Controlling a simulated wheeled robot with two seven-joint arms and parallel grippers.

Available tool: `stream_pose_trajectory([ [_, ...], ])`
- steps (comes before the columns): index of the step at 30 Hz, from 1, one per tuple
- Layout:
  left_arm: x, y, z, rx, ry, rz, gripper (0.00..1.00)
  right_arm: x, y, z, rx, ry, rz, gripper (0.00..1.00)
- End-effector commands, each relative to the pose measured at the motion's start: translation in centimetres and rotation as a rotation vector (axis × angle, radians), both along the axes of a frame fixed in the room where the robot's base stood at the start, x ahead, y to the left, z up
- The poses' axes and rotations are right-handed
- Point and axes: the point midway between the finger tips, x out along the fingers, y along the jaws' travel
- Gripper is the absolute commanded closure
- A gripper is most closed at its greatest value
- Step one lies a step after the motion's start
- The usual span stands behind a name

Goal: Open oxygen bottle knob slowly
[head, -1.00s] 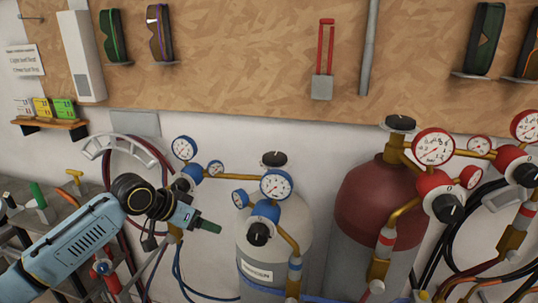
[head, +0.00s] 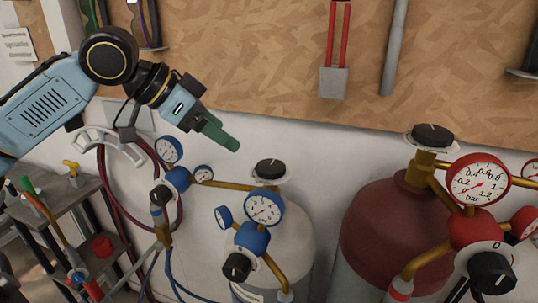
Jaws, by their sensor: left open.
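A pale grey bottle (head: 293,225) with blue regulator parts stands in the lower middle; I take it as the oxygen bottle. Its black top knob (head: 271,169) sits on a pale disc above the neck. A second black knob (head: 236,267) is on the front of its blue regulator (head: 252,238). My left gripper (head: 222,138), with green fingertips, is above and to the left of the top knob, apart from it. It is open and shows nothing in it. My right gripper is out of view.
A dark red bottle (head: 392,233) with its own black top knob (head: 432,136) and red gauges (head: 478,181) stands to the right. Blue gauges (head: 169,151) and hoses are below my left arm. A stand (head: 70,197) is at left. A chipboard panel covers the wall.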

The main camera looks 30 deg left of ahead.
Motion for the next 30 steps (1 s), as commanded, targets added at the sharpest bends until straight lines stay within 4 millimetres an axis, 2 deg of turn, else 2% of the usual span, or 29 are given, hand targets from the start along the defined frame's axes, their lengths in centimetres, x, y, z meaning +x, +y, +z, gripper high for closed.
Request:
stream_pose_trajectory([
  [3, 0.7, -0.5, -0.7, 0.001, 0.002, -0.001, 0.23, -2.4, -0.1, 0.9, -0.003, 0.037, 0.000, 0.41],
  [7, 1.7, -1.0, -1.7, -0.004, -0.001, -0.001, 0.23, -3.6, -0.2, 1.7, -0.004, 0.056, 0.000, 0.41],
  [11, 2.6, -1.7, -2.7, -0.002, -0.002, -0.002, 0.23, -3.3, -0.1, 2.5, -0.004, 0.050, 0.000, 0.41],
  [18, 5.0, -3.2, -5.9, -0.006, -0.001, -0.003, 0.23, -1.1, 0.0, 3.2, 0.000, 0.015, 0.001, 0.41],
  [24, 6.7, -4.2, -8.0, -0.003, -0.001, -0.001, 0.23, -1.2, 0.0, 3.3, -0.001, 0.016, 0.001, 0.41],
  [30, 7.4, -4.6, -8.8, 0.000, -0.001, -0.001, 0.23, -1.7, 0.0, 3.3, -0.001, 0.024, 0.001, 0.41],
])
